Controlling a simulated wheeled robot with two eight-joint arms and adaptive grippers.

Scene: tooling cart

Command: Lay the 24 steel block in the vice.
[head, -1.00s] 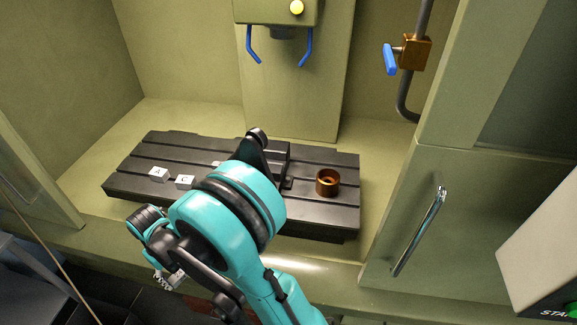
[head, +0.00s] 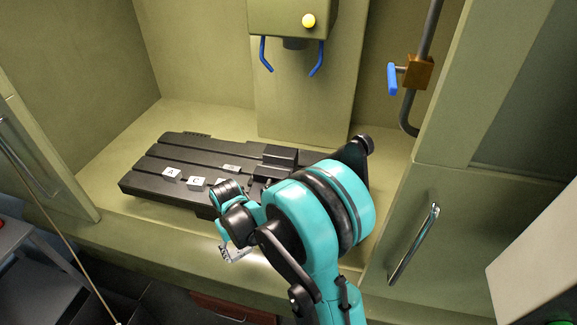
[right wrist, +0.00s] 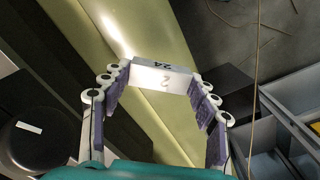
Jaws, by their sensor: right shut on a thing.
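The 24 steel block (right wrist: 160,78) is a pale block marked 24 and 2. It sits between the fingertips of my right gripper (right wrist: 157,84) in the right wrist view, with the fingers closed on its sides. In the head view my right gripper (head: 231,252) is small, in front of the machine bed's near edge; the block is hard to make out there. The vice (head: 279,157) appears to be the dark raised jaws on the bed, left of my right arm; the arm hides part of it. My left gripper is out of view.
The dark slotted bed (head: 185,150) carries white tags A (head: 172,173) and C (head: 197,183). A machine head (head: 292,18) with blue handles hangs above. A door with a metal handle (head: 413,245) stands at right. Grey bins (right wrist: 285,105) show in the wrist view.

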